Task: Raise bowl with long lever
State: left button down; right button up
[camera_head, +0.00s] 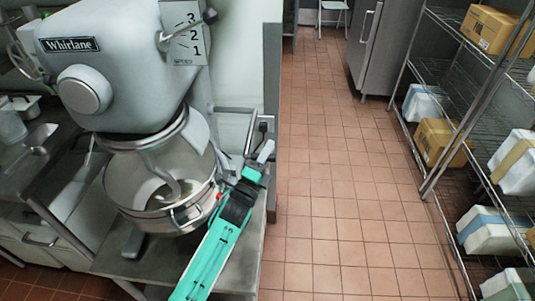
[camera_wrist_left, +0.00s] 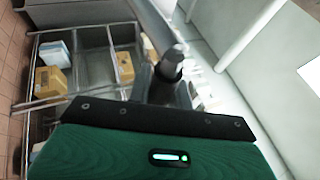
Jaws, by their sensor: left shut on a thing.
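The steel bowl (camera_head: 122,191) sits under the head of the grey Whirlane mixer (camera_head: 125,62), with the curved mixing hook reaching down into it. The long lever (camera_head: 249,137) is a bent grey metal rod on the right side of the mixer. My left gripper (camera_head: 252,163), on the green arm, is to the right of the bowl and shut on the lower end of the lever. In the left wrist view, a dark rounded tip (camera_wrist_left: 171,63) shows between the gripper's fingers, which partly hide it. My right gripper is not in view.
The mixer stands on a steel table (camera_head: 245,262). A wall edge (camera_head: 272,100) lies just right of the lever. Wire shelves (camera_head: 455,95) with boxes and white containers stand at the far right. The tiled floor (camera_head: 335,170) between is clear.

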pick_arm(q)
jog(key=shift+f, duration=0.1)
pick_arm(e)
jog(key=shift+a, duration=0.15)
pick_arm(q)
jog(key=c, duration=1.3)
grip_release()
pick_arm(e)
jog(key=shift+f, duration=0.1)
pick_arm(q)
jog(key=shift+s+f, duration=0.15)
jog(key=s+a+b, duration=0.1)
jog(key=s, duration=0.3)
jog(key=s+a, duration=0.2)
jog(key=s, duration=0.1)
jog(key=s+a+b, duration=0.1)
jog(key=s+a, duration=0.1)
jog(key=s, duration=0.2)
jog(key=shift+s+a+b, duration=0.2)
jog(key=shift+s+b, duration=0.1)
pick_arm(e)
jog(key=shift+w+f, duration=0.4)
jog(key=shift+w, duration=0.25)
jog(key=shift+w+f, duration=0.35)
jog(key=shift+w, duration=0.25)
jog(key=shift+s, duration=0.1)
